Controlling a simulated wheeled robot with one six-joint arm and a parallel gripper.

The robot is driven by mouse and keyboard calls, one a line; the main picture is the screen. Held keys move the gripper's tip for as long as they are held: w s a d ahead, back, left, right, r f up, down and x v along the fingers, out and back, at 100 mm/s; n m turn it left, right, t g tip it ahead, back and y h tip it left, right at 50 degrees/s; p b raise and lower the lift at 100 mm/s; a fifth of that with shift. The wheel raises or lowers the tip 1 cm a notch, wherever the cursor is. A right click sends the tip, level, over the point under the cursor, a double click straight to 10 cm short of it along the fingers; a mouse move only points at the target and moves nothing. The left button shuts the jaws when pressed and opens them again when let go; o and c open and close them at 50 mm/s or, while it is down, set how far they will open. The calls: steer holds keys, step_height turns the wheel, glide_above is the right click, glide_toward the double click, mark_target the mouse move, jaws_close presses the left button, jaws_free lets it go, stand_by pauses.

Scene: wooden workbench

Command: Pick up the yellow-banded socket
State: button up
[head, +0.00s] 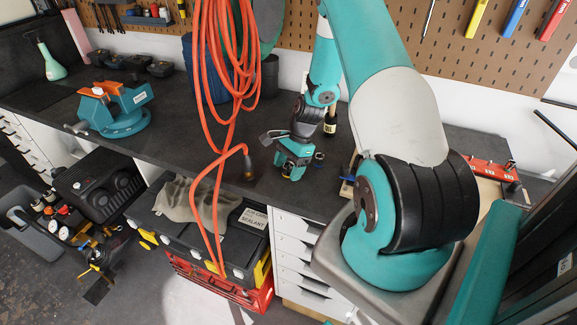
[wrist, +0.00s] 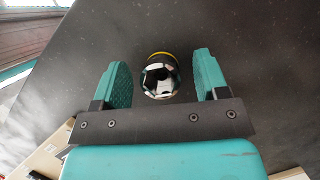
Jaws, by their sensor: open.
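The yellow-banded socket (wrist: 161,80) shows in the wrist view, a short shiny metal cylinder with a yellow band at its far edge and its open end facing the camera. It stands on the dark bench top. My gripper (wrist: 161,72) is open, with one teal finger on each side of the socket and a visible gap on both sides. In the head view my gripper (head: 290,172) points down near the front of the bench. A bit of yellow shows by its fingers there, but the socket itself is mostly hidden.
A small dark piece with a blue band (head: 319,157) is just right of my gripper. An orange cable (head: 222,60) hangs to the left, its dark end (head: 248,172) by the bench edge. A teal vise (head: 118,110) stands further left. A red rack (head: 490,168) is at right.

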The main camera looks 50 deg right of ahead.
steer(key=c, duration=1)
steer(key=shift+c, duration=0.2)
